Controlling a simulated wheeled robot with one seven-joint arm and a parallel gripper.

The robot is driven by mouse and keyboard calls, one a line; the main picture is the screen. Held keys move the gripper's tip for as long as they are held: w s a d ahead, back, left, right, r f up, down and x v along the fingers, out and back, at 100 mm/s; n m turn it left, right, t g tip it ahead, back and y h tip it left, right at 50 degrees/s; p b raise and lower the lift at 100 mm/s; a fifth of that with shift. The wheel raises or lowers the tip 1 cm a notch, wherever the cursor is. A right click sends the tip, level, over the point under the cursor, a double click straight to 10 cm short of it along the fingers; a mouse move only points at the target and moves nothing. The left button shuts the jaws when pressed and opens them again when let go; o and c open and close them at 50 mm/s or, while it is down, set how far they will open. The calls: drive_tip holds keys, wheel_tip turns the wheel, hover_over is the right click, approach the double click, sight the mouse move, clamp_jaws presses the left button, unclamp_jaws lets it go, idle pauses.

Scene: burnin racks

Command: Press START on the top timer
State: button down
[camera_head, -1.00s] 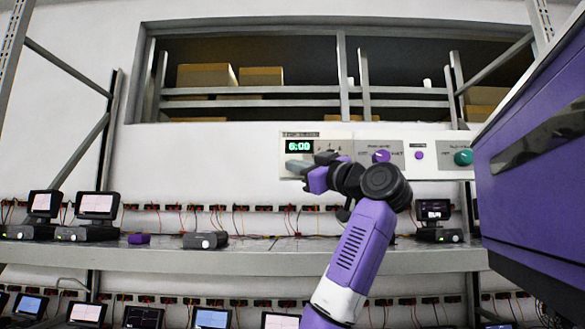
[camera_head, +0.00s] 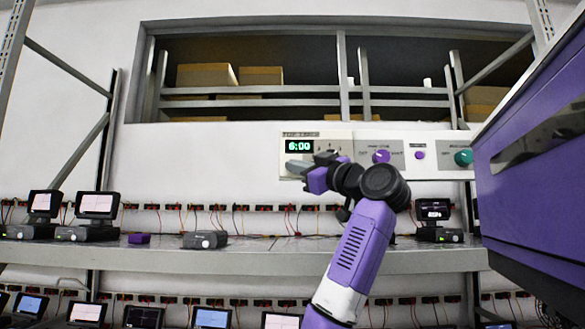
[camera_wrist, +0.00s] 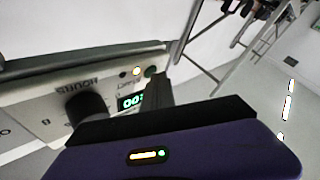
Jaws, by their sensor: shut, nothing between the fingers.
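The top timer (camera_head: 314,134) is a pale panel on the wall with a green display (camera_head: 299,146) reading 6:00. My gripper (camera_head: 298,166) is shut and empty, in front of the panel's lower left part, and hides some of its controls. In the wrist view, the timer's face (camera_wrist: 50,118) shows at a slant with a dark knob (camera_wrist: 88,108), the word HOURS and part of the green display (camera_wrist: 131,101). I cannot tell whether the fingertips touch the button.
To the right on the same panel strip are a purple knob (camera_head: 381,156), a purple button (camera_head: 420,155) and a green knob (camera_head: 463,157). A shelf (camera_head: 270,258) with small devices and wires runs below. A large purple cabinet (camera_head: 535,160) closes off the right side.

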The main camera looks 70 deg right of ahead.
drive_tip(key=shift+a, duration=0.1)
drive_tip(key=shift+s+a+b, duration=0.3)
drive_tip(key=shift+a+b, duration=0.05)
drive_tip(key=shift+a, duration=0.3)
drive_tip(key=a, duration=0.1)
drive_tip(key=s+a+b, duration=0.1)
drive_tip(key=a, duration=0.1)
drive_tip(key=s+a, duration=0.1)
drive_tip(key=shift+a+b, duration=0.3)
drive_tip(key=shift+b, duration=0.05)
idle(0.7)
